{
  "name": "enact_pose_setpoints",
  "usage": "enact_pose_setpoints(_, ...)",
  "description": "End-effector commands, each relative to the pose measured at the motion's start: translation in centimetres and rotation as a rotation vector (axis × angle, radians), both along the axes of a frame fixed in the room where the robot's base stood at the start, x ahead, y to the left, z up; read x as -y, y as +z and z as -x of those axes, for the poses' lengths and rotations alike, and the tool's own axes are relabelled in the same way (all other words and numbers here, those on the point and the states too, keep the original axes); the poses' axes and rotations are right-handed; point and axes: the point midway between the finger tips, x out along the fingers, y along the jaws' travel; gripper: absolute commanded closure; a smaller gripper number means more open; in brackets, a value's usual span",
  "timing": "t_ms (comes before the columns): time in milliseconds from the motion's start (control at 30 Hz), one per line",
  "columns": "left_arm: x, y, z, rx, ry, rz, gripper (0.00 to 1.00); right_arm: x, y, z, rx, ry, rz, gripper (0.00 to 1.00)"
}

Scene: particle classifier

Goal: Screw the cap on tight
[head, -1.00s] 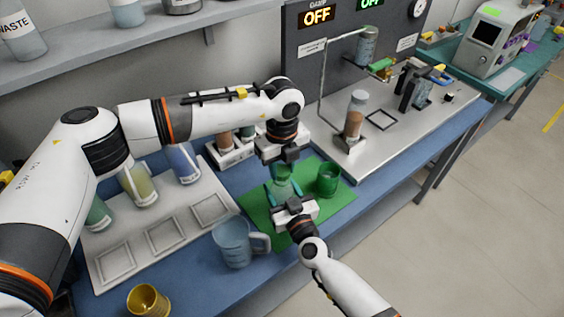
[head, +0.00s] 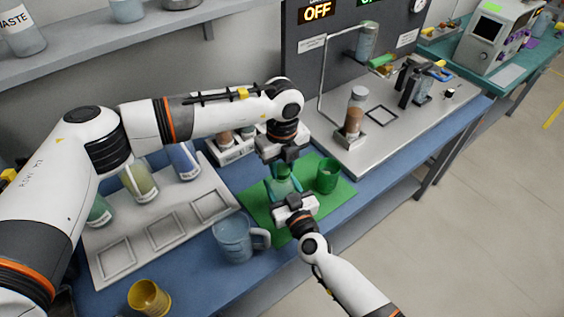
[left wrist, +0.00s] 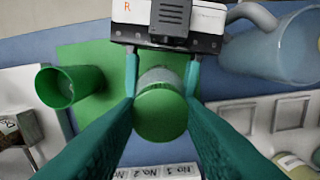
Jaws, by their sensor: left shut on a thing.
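A clear jar (head: 283,188) stands on the green mat (head: 252,205) between my two grippers. Its round green cap (left wrist: 160,116) shows from above in the left wrist view, sitting on the jar's top (left wrist: 160,76). My left gripper (head: 283,174) points down from above and its teal fingers are shut on the cap's sides. My right gripper (head: 286,192) comes in from the front, its fingers on both sides of the jar body, seeming to clasp it. Whether the cap sits fully down is not visible.
A green cup (head: 328,175) stands right of the jar on the mat. A blue jug (head: 232,240) stands front left and a yellow cup (head: 149,298) nearer. A white tray (head: 185,235) with bottles lies left. The steel bench (head: 395,135) with a brown-filled bottle is back right.

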Motion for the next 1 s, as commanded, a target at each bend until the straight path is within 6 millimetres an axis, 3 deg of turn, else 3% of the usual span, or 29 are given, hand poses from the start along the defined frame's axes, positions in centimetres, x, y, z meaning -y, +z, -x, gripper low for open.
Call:
enact_pose_setpoints(33, 0.01, -0.13, 0.02, 0.000, 0.000, 0.000, 0.90, 0.02, 0.03, -0.02, 0.001, -0.001, 0.000, 0.87)
enact_pose_setpoints(67, 0.01, -0.09, 0.00, 0.000, -0.001, 0.000, 0.90, 0.02, 0.04, -0.02, 0.001, -0.001, 0.000, 1.00)
enact_pose_setpoints(267, -0.03, -0.07, 0.01, 0.001, -0.175, 0.000, 0.90, 0.02, 0.03, -0.02, 0.001, -0.001, 0.000, 1.00)
enact_pose_setpoints(1000, -0.29, -0.12, -0.16, 0.000, -1.919, 0.000, 0.90, 0.05, -0.02, -0.02, 0.000, -0.001, 0.000, 1.00)
